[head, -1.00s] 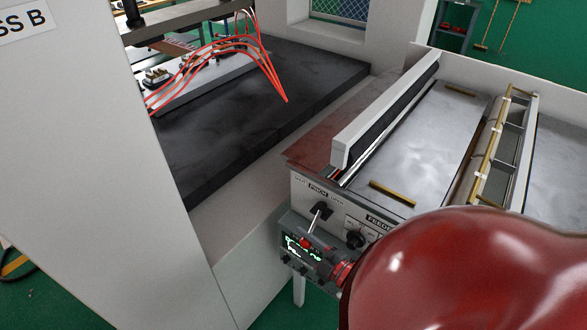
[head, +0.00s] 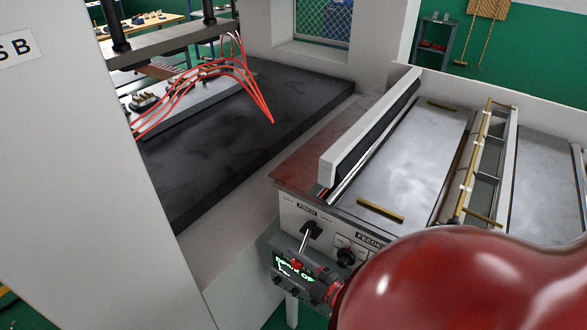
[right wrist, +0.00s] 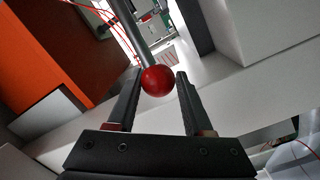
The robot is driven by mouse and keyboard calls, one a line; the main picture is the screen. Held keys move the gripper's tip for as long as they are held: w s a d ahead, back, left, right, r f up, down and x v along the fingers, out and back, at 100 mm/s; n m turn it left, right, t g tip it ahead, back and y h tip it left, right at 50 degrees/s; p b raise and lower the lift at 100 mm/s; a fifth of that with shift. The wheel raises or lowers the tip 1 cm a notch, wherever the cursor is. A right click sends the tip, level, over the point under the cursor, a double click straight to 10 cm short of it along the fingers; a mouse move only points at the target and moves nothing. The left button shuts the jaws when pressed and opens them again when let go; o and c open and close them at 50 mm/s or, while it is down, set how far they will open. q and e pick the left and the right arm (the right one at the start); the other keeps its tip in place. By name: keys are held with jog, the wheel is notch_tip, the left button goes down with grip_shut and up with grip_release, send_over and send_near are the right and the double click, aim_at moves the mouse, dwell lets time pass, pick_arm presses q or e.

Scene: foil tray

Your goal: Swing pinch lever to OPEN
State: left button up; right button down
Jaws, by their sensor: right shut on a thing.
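The pinch lever (head: 304,241) is a thin metal rod on the front of the feeder, under the label PINCH. It slants down and left from its dark pivot, and its red knob (head: 297,265) is at the lower end. My right gripper (head: 299,268) is at the knob, largely hidden behind my red arm. In the right wrist view, the red ball knob (right wrist: 157,81) sits between the two dark fingers, and the gripper (right wrist: 158,84) is shut on it. The rod runs up and left from it. My left gripper is not in view.
The feeder (head: 420,150) has a bright flat bed and a raised white side rail (head: 365,135). A black knob (head: 346,256) is right of the lever. A dark press bed (head: 230,150) with red hoses stands at left, behind a white panel (head: 70,190).

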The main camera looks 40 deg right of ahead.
jog(key=shift+s+f, duration=0.35)
jog(key=shift+f, duration=0.4)
jog(key=c, duration=0.5)
grip_release()
jog(key=shift+r, duration=0.1)
jog(key=shift+o, duration=0.4)
jog(key=shift+a+r, duration=0.1)
jog(key=shift+r, duration=0.15)
jog(key=shift+w+r, duration=0.1)
jog(key=shift+r, duration=0.05)
jog(key=s+d, duration=0.2)
jog(key=s, duration=1.5)
jog(key=shift+s, duration=0.2)
